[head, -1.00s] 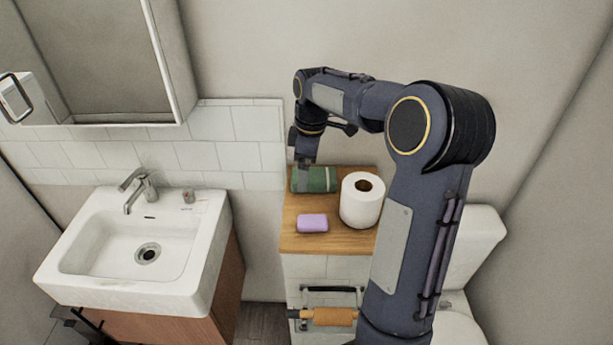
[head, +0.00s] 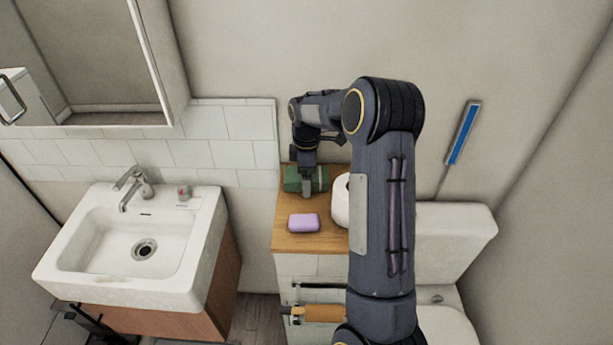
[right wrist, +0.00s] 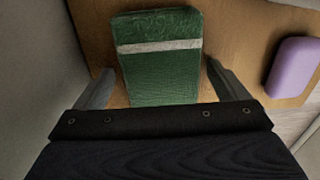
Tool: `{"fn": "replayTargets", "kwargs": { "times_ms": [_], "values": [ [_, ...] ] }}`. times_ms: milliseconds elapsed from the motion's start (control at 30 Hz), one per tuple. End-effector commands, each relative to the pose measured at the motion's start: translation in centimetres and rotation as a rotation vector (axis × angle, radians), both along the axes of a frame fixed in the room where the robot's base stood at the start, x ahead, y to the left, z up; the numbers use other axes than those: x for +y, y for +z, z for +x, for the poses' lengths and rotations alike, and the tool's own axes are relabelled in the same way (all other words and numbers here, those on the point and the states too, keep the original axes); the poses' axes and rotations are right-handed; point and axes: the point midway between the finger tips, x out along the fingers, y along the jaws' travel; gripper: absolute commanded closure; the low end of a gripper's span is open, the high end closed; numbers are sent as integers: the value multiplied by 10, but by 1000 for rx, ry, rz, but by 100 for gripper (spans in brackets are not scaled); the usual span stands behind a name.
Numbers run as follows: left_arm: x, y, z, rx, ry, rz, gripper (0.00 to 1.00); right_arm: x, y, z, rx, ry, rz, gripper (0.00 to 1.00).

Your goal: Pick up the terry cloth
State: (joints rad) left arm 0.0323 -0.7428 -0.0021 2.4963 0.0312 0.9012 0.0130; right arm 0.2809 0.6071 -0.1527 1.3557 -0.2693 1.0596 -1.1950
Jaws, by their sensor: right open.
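The terry cloth (head: 291,180) is a green folded bundle with a pale stripe, lying on a small wooden-topped cabinet against the wall. In the right wrist view the cloth (right wrist: 160,65) lies between the two spread fingers. My right gripper (head: 306,190) is over the cloth in the head view and hides part of it. In the right wrist view my right gripper (right wrist: 158,85) is open, one finger on each side of the cloth, with wood showing between the cloth and each finger. My left gripper is not in view.
A purple soap bar (head: 303,223) lies in front of the cloth and also shows in the right wrist view (right wrist: 293,68). A white paper roll (head: 341,203) stands to the right, partly behind my arm. The wall is close behind the wooden top (head: 290,243). A sink (head: 180,265) stands left.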

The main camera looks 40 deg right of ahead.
Motion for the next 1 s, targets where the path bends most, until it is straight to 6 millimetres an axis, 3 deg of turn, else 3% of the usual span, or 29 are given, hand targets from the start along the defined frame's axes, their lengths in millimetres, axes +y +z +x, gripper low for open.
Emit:
{"fn": "replayTargets", "kwargs": {
  "times_ms": [133, 500, 833, 1000],
  "values": [
    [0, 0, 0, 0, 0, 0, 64, 0, 0, 0, 0, 0, 0, 8],
    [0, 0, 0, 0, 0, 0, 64, 0, 0, 0, 0, 0, 0, 54],
    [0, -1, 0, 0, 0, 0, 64, 0, 4, 0, -1, 0, -1, 55],
    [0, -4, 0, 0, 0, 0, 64, 0, 22, 1, -3, 0, -1, 55]
  ]
}}
